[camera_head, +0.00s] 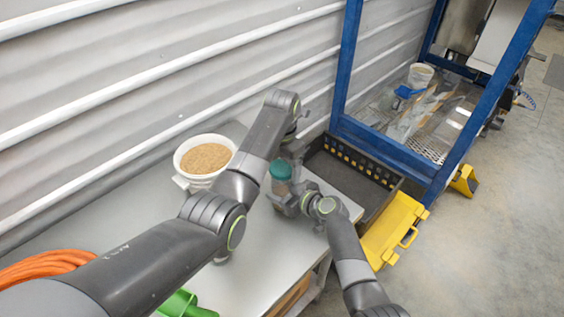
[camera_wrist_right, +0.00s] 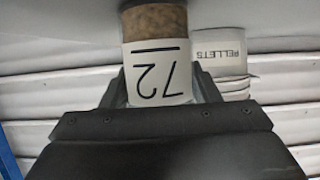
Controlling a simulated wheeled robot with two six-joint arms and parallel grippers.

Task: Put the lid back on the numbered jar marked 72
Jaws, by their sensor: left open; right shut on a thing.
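The jar marked 72 (camera_wrist_right: 158,72) has a white label and brown contents. It is gripped between the fingers of my right gripper (camera_head: 291,203); the label reads upside down in the right wrist view. In the head view the jar (camera_head: 282,187) is above the table, partly covered by my right gripper. The teal lid (camera_head: 281,169) is at the jar's top; I cannot tell whether it is fully seated. My left gripper (camera_head: 291,157) is open, right beside and above the lid, with its fingers partly hidden by its own wrist.
A white bucket (camera_head: 184,178) of tan pellets stands by the corrugated wall. A black crate (camera_head: 378,205) lies beyond the jar, with a yellow case (camera_head: 393,230) beside it. A blue frame (camera_head: 385,153) stands behind. Orange hose (camera_head: 45,265) and a green object (camera_head: 185,305) lie at front left.

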